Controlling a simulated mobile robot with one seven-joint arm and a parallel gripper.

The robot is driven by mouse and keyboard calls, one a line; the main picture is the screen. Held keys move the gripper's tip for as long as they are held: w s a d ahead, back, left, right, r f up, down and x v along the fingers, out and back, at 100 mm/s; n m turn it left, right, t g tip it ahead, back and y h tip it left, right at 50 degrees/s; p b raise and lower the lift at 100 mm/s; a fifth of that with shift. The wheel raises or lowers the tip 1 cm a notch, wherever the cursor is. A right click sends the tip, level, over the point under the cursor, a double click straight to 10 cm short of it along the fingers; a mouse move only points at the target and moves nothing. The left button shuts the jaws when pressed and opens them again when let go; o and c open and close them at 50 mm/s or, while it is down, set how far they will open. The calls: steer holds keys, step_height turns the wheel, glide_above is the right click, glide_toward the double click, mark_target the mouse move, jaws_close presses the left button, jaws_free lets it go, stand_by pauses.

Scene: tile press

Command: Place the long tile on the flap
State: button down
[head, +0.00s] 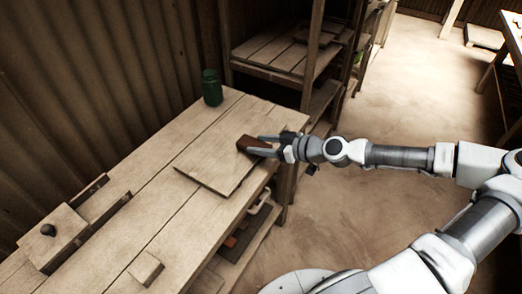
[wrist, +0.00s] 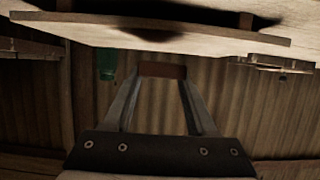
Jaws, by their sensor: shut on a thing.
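The long tile is a reddish-brown block (head: 246,143), held at the fingertips of my gripper (head: 257,146). In the wrist view, the tile (wrist: 162,70) spans between the two widely spaced fingers (wrist: 162,80), which are shut on it. A flat pale board, which looks like the flap (head: 208,165), lies on the workbench, and the tile appears over its right part. The board's edge shows in the wrist view (wrist: 150,26), with a gap and a dark shadow near the tile. The tile's exact height above it is hard to tell.
A green jar (head: 211,87) stands at the bench's back corner. A wooden box with a dark knob (head: 48,230) and a small wood block (head: 146,268) are at the left end. A shelf unit (head: 280,52) stands behind the bench. The bench (head: 150,195) between them is clear.

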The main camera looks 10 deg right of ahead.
steer(key=shift+f, duration=1.15)
steer(key=shift+f+b, duration=0.6)
steer(key=shift+b, duration=0.05)
steer(key=shift+c, duration=1)
jaws_free()
steer(key=shift+r, duration=0.1)
